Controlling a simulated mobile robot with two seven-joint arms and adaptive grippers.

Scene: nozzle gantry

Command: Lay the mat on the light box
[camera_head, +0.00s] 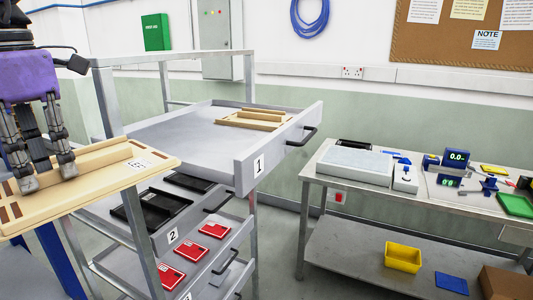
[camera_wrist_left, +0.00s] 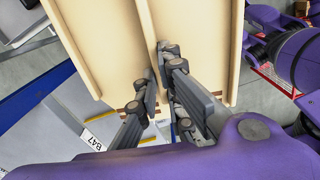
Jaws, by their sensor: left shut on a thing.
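My left gripper (camera_head: 45,180) is shut on the raised rib of a pale wooden board (camera_head: 110,180) with a printed label, at the left of the head view. In the left wrist view the fingers (camera_wrist_left: 165,100) pinch the rib of the board (camera_wrist_left: 205,45). A flat pale box (camera_head: 354,166), which looks like the light box, lies on the bench at the right, its greyish top clear. I cannot pick out a separate mat for certain. My right gripper is not in view.
An open drawer (camera_head: 195,137) marked 1 holds another ribbed wooden piece (camera_head: 255,118). Lower drawers hold black cases (camera_head: 152,208) and red items (camera_head: 198,252). The bench (camera_head: 425,200) carries small devices and a green tray (camera_head: 515,205). A yellow bin (camera_head: 402,257) sits below.

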